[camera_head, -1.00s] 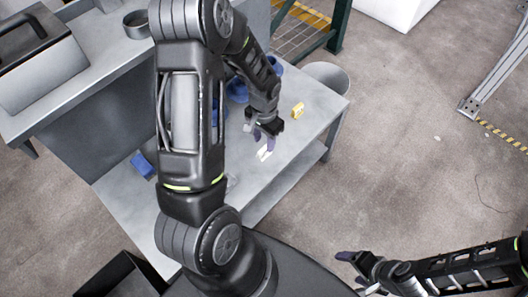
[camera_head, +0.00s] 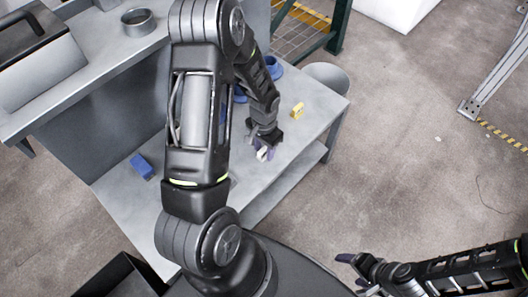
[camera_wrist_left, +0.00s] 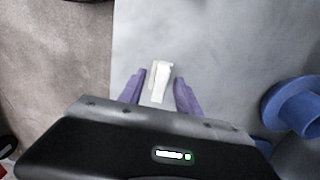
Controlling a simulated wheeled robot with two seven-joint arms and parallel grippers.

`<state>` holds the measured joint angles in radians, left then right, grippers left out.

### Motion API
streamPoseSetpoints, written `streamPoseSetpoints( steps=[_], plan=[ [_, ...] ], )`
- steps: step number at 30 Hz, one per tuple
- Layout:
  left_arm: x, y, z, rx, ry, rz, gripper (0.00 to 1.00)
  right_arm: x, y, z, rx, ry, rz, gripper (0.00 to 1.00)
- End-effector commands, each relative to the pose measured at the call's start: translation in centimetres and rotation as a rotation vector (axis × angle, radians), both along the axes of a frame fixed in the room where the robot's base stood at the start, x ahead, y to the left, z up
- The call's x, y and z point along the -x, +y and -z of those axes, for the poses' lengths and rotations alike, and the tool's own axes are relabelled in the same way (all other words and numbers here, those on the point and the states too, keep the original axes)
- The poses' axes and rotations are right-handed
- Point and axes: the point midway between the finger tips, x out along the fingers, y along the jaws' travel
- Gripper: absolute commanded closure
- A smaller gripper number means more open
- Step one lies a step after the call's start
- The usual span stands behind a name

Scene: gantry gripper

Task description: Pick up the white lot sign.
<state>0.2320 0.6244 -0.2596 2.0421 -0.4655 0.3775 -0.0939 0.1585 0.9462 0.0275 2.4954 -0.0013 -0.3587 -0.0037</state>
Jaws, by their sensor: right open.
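The white lot sign (camera_wrist_left: 159,80) lies on the grey table and shows between the two purple fingertips in the left wrist view. In the head view only a small part of the sign (camera_head: 263,154) shows by the fingers. My left gripper (camera_wrist_left: 160,92) is open, with a finger on either side of the sign and a gap on both sides. In the head view my left gripper (camera_head: 264,148) is low over the table's front part. My right gripper (camera_head: 352,270) is open and empty at the lower right, away from the table.
A yellow object (camera_head: 297,110) stands right of my left gripper. Blue round parts (camera_head: 272,68) are behind it, one also at right in the wrist view (camera_wrist_left: 293,105). A blue block (camera_head: 142,166) lies at left. A grey bin (camera_head: 329,78) stands beyond the table.

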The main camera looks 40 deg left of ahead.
Motion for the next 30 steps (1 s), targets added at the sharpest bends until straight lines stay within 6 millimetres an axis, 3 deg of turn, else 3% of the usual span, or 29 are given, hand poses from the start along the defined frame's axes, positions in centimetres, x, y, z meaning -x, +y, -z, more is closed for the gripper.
streamPoseSetpoints(
  steps=[9, 24, 30],
  plan=[
    [0.00, -0.01, -0.02, 0.000, 0.000, 0.000, 0.60, 0.00, 0.00, 0.00, 0.000, 0.000, 0.000, 0.25],
    [0.00, -0.01, -0.02, 0.000, 0.000, 0.000, 1.00, 0.00, 0.00, 0.00, 0.000, 0.000, 0.000, 0.25],
    [0.00, -0.02, -0.02, 0.000, 0.000, 0.000, 1.00, 0.00, 0.00, 0.00, 0.000, 0.000, 0.000, 0.25]
  ],
)
